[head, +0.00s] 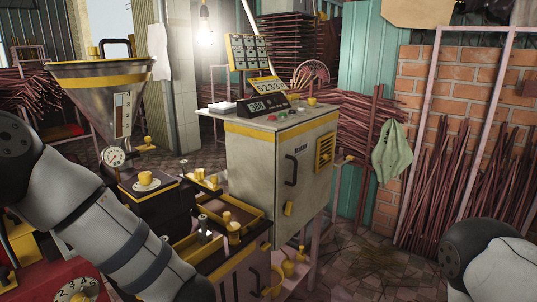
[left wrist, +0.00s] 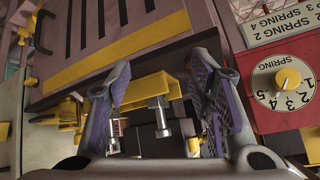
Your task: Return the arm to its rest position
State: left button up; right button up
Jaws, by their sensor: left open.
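My left arm crosses the lower left of the head view, from the left edge down past the bottom edge. Its gripper is outside that view. In the left wrist view my left gripper (left wrist: 163,82) has its two purple-padded fingers spread apart with nothing gripped. Behind and between them show a yellow bracket (left wrist: 150,90) and silver bolts; I cannot tell how close the fingers are to these. Of my right arm only a pale rounded link shows at the lower right of the head view; its gripper is out of view.
A grey control cabinet (head: 272,160) stands mid-scene. A steel hopper (head: 100,88) with a gauge (head: 114,157) is at left, behind my arm. A red panel with a yellow spring dial (left wrist: 288,78) sits right of my fingers. Floor (head: 370,262) is open at right.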

pick_arm(q)
jog(key=s+f+m+g+h, duration=0.2)
jog(key=s+f, duration=0.5)
jog(key=s, duration=0.3)
jog(key=s+f+m+g+h, duration=0.1)
jog(key=s+f, duration=0.6)
jog(key=s, duration=0.2)
jog(key=s+a+g+h, duration=0.1)
jog(key=s+g, duration=0.1)
jog(key=s, duration=0.7)
jog(key=s+a+m+g+h, duration=0.1)
jog(key=s+g, duration=0.2)
jog(key=s, duration=0.7)
jog(key=shift+s+a+f+g, duration=0.2)
jog(key=shift+a+f+g, duration=0.1)
jog(key=shift+a+f, duration=0.05)
pick_arm(e)
jog(key=shift+s+r, duration=0.1)
jog(key=shift+s, duration=0.25)
